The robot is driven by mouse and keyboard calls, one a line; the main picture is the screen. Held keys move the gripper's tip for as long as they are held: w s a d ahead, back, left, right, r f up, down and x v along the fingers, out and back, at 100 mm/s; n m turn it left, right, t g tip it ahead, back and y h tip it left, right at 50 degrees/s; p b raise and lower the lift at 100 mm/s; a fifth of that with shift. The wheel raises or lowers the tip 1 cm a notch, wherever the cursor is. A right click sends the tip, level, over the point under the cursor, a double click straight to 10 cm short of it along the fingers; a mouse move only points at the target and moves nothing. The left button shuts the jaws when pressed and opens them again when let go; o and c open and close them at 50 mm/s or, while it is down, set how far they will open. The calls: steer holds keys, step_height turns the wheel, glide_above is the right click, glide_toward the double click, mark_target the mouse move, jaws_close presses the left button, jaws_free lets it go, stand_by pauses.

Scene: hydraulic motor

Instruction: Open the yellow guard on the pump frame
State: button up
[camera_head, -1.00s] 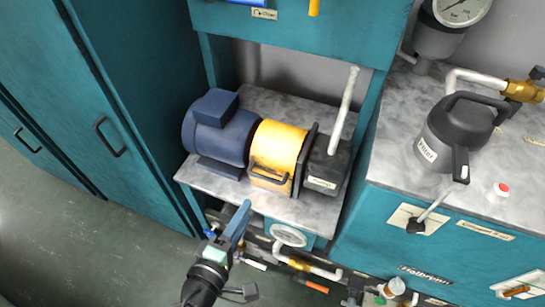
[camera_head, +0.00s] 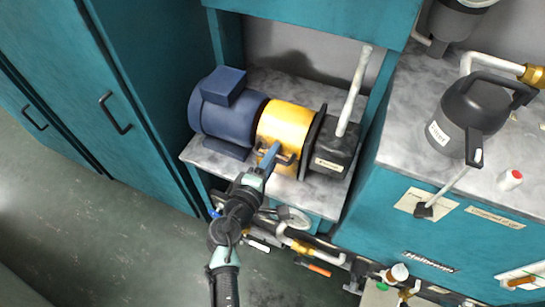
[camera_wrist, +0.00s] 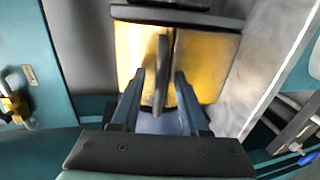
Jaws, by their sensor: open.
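The yellow guard (camera_head: 285,123) sits between the blue motor (camera_head: 228,113) and the black pump (camera_head: 329,152) on the grey marbled shelf of the pump frame. It looks closed over the coupling. A dark bar handle (camera_wrist: 161,72) runs along its front, and the wrist view shows it edge-on in front of the yellow face. My gripper (camera_wrist: 157,97) is open, its two fingers on either side of the near part of the handle. In the head view my gripper (camera_head: 270,158) is at the guard's front. I cannot tell whether a finger touches the handle.
A white pipe (camera_head: 353,92) rises from the pump. A teal cabinet with a grey top (camera_head: 405,137) stands to the right, carrying a dark filter can (camera_head: 466,120). Pipes and a gauge (camera_head: 294,217) lie below the shelf. Open floor lies to the left.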

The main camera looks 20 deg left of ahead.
steer(key=shift+c, duration=0.2)
jaws_close()
stand_by(1.2)
